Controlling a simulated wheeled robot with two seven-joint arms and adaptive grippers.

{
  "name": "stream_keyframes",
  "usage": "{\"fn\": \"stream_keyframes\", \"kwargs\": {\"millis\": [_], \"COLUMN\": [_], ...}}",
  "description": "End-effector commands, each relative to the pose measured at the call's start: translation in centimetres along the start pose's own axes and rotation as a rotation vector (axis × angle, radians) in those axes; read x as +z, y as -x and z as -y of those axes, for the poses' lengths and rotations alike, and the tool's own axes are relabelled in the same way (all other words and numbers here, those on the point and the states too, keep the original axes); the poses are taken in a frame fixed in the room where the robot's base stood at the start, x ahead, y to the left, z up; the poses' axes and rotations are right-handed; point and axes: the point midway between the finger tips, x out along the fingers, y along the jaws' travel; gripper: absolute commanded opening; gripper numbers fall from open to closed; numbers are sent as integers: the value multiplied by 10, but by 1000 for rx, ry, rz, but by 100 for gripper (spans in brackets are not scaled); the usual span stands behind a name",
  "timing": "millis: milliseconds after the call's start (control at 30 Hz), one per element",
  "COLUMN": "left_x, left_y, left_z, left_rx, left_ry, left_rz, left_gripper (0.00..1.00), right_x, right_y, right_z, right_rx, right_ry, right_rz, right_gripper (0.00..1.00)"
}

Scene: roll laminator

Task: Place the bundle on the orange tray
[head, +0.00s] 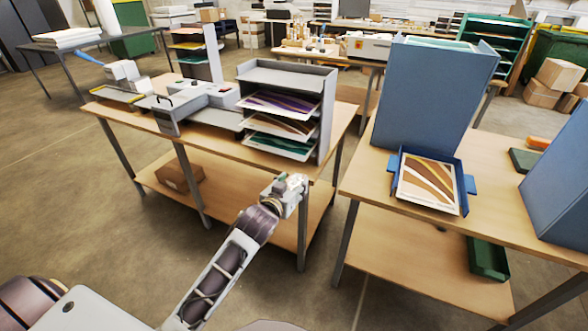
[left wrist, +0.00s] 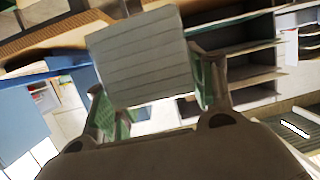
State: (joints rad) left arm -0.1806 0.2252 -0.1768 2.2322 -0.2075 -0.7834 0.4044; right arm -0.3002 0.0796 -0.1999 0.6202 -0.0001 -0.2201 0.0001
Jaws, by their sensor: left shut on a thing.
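My left gripper (head: 288,188) is in front of the near side of the wooden table, by the right end of the grey shelf rack. In the left wrist view its two fingers, with green pads, are shut on a pale, lined, flat block (left wrist: 143,58), which looks like the bundle. The block is clear of the tabletops. In the head view it is small and mostly hidden by the gripper. A small orange thing (head: 538,143) on the right table may be the orange tray; its shape is unclear. My right gripper is not in view.
The grey rack (head: 290,78) holds several patterned sheets, beside a grey laminator (head: 182,105). On the right table, a blue tray (head: 463,200) holds a brown-patterned sheet before a tall blue box (head: 430,100). Another blue box (head: 562,185) stands at right. A floor gap separates the tables.

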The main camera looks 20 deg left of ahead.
Motion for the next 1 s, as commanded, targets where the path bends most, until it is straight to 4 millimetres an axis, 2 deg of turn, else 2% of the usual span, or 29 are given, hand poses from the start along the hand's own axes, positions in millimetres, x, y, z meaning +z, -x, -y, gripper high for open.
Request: {"fn": "stream_keyframes", "kwargs": {"millis": [33,200,400,600,833,900,1000], "left_x": [11,41,65,74,74,74,74], "left_y": [3,12,20,23,23,23,23], "left_z": [0,-1,-2,-3,-3,-3,-3], "left_rx": [-1,-4,-5,-5,-4,-4,-4], "left_ry": [0,-4,-9,-13,-13,-13,-13], "left_rz": [3,5,5,4,3,3,3], "left_gripper": [19,19,19,19,18,18,18], "right_x": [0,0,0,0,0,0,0], "right_y": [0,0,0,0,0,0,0], "right_z": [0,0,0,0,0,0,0], "right_rx": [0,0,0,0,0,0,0], "right_ry": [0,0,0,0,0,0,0], "right_rz": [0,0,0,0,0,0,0], "right_gripper": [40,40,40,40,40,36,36]}}
